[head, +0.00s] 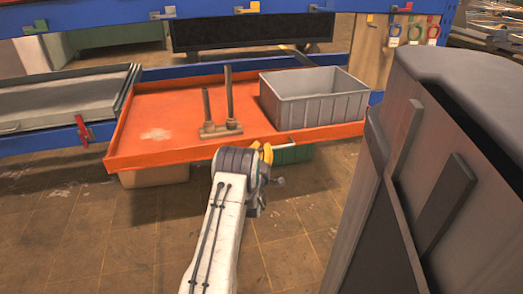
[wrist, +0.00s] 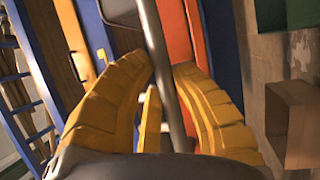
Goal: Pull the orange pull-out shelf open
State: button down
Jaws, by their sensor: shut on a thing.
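The orange pull-out shelf (head: 165,112) sticks out from the blue rack in the head view, with its front lip facing me. Its orange front also shows in the wrist view (wrist: 175,45). A grey metal bar handle (wrist: 158,50) runs along that front. My gripper (head: 266,152) is at the shelf's front edge, right of its middle. In the wrist view its yellow fingers (wrist: 165,85) are around the bar, shut on it.
A grey bin (head: 315,100) and a brown two-post stand (head: 220,128) sit on the shelf. A grey drawer (head: 60,105) is at left. A large grey cylindrical body (head: 470,130) stands close at right. Tiled floor in front is clear.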

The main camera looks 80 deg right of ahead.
jog(key=shift+w+f, duration=0.1)
jog(key=c, duration=1)
grip_release()
jog(key=shift+a+f, duration=0.35)
jog(key=shift+a, duration=1.65)
jog(key=shift+a+f, duration=0.3)
jog(key=shift+a, duration=1.65)
jog(key=shift+a+f, duration=0.35)
jog(key=shift+a, duration=1.65)
